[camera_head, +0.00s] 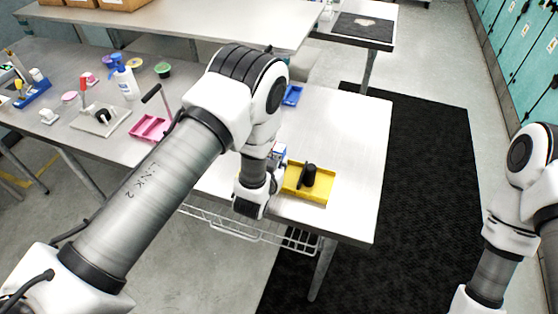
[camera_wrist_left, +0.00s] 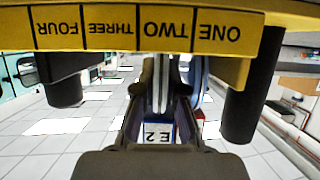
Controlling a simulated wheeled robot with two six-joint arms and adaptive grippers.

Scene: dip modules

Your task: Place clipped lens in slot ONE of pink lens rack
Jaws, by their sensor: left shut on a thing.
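The pink rack (camera_head: 150,127) lies on the table left of my left arm; its slot labels are too small to read. My left gripper (camera_wrist_left: 160,95) is shut and points down at a yellow rack (camera_head: 318,194), whose label strip (camera_wrist_left: 110,30) reads ONE to FOUR, upside down in the wrist view. Between the fingers is a thing with a white and blue "E 2" label (camera_wrist_left: 160,132) and a pale rounded edge (camera_wrist_left: 197,82), probably the clipped lens. It is by slot TWO; whether it touches the rack I cannot tell. My right gripper is out of view.
A black cylinder (camera_head: 308,175) stands in the yellow rack. A blue tray (camera_head: 292,95) lies behind it. A white pump bottle (camera_head: 124,80) and a stand (camera_head: 103,118) are at the left. The table's right part (camera_head: 350,130) is clear.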

